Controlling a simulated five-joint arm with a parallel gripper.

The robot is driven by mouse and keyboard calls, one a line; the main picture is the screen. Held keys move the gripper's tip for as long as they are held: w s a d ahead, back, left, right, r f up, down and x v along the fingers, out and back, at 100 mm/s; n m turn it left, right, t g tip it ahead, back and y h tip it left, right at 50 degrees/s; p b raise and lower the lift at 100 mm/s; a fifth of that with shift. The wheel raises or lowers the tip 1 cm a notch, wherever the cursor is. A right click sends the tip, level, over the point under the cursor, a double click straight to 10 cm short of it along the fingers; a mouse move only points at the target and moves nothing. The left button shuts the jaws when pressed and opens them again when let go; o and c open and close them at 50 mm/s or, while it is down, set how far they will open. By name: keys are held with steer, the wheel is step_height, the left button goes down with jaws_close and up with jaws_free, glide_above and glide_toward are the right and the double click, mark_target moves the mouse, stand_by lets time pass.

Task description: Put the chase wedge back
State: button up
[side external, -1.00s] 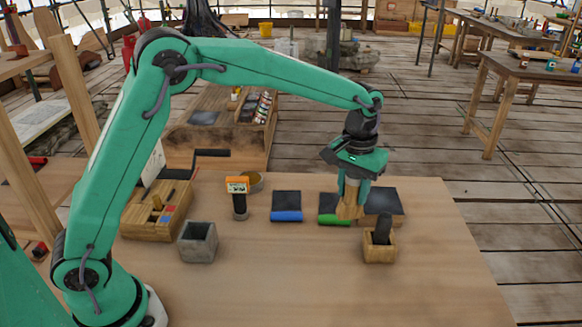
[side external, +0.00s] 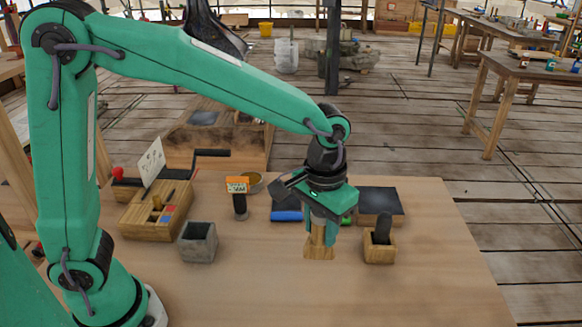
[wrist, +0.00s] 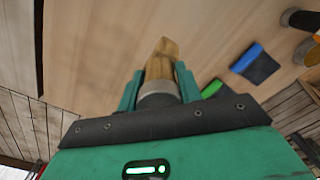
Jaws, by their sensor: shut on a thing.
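My gripper (side external: 320,232) is shut on a pale wooden wedge (side external: 319,251), which points down and flares at its lower end. It hangs over the bare tabletop, left of a small wooden holder; whether its tip touches the table is unclear. In the wrist view, the wedge (wrist: 162,60) sticks out between the two green fingers (wrist: 158,88). The wooden holder (side external: 380,252) has a dark upright piece (side external: 383,229) in it. A grey open box (side external: 198,244) stands empty-looking to the left.
A wooden tray (side external: 138,222) of small parts lies at the left. Behind are an orange-topped dark tool (side external: 238,198), a blue-edged pad (side external: 286,215), a green-edged pad (wrist: 212,88) and a dark slab (side external: 380,203). The front of the workbench (side external: 270,290) is clear.

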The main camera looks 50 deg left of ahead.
steer(key=shift+w+a+f, duration=1.35)
steer(key=shift+a+f, duration=0.05)
steer(key=shift+f, duration=0.45)
steer(key=shift+w+a+f, duration=1.3)
steer(key=shift+a+f, duration=0.15)
steer(key=shift+f, duration=0.35)
steer(key=shift+w+a+f, duration=1.35)
steer(key=shift+a+f, duration=0.05)
steer(key=shift+f, duration=0.45)
steer(key=shift+f, duration=0.2)
steer(key=o, duration=1.1)
steer(key=shift+r, duration=0.15)
step_height(320, 180, up, 12)
steer(key=shift+r, duration=0.1)
steer(key=shift+s, duration=0.1)
